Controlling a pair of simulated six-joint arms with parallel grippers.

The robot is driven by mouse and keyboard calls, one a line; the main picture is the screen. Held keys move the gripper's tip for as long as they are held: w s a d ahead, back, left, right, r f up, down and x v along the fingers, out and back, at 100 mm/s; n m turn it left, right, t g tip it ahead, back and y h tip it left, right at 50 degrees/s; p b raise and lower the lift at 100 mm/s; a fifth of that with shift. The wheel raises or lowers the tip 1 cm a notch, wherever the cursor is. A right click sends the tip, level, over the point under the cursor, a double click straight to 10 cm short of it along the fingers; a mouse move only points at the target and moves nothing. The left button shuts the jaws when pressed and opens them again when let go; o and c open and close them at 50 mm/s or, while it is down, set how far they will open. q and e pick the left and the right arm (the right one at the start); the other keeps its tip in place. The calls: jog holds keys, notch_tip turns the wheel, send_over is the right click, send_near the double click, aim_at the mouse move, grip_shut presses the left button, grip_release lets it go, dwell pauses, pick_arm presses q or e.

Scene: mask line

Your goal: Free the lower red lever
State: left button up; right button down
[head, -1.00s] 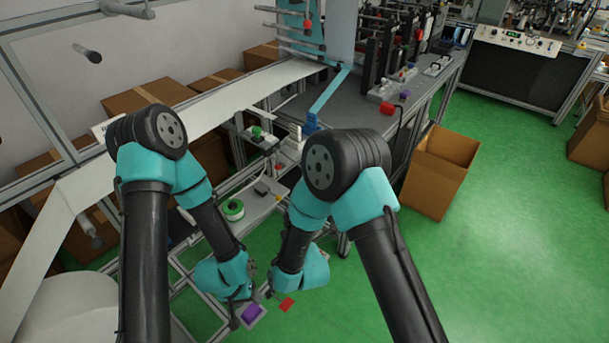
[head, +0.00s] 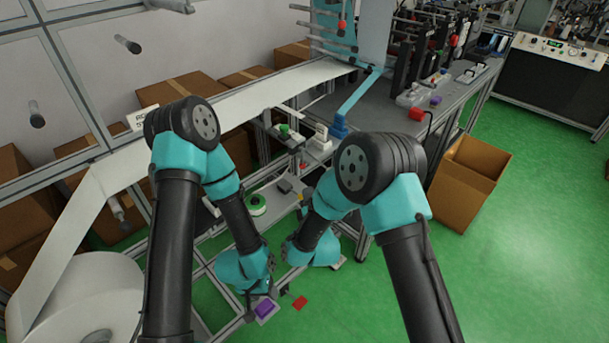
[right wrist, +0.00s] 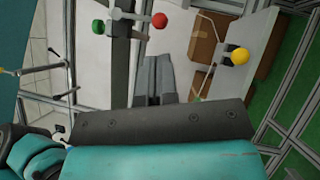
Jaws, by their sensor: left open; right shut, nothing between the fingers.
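A lever with a red ball knob (right wrist: 160,20) shows at the top of the right wrist view, beside one with a green ball knob (right wrist: 98,27). A small red spot (head: 303,166) under the green-knobbed part in the head view may be the same red lever; it is too small to tell. My right gripper (right wrist: 156,82) is shut and empty, with the red knob beyond its fingers and apart from them. In the head view my right forearm hides most of it. My left gripper (head: 250,313) is open, low near the frame; its fingers are hard to make out.
A yellow-knobbed lever (right wrist: 238,57) stands on a pale panel at right. A white web (head: 225,112) runs above the frame.

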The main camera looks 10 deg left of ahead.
jog(key=x, duration=0.7)
jog(key=shift+w+a, duration=0.2)
jog(key=shift+w, duration=0.1)
pick_arm(q)
jog(key=shift+w+d, duration=0.1)
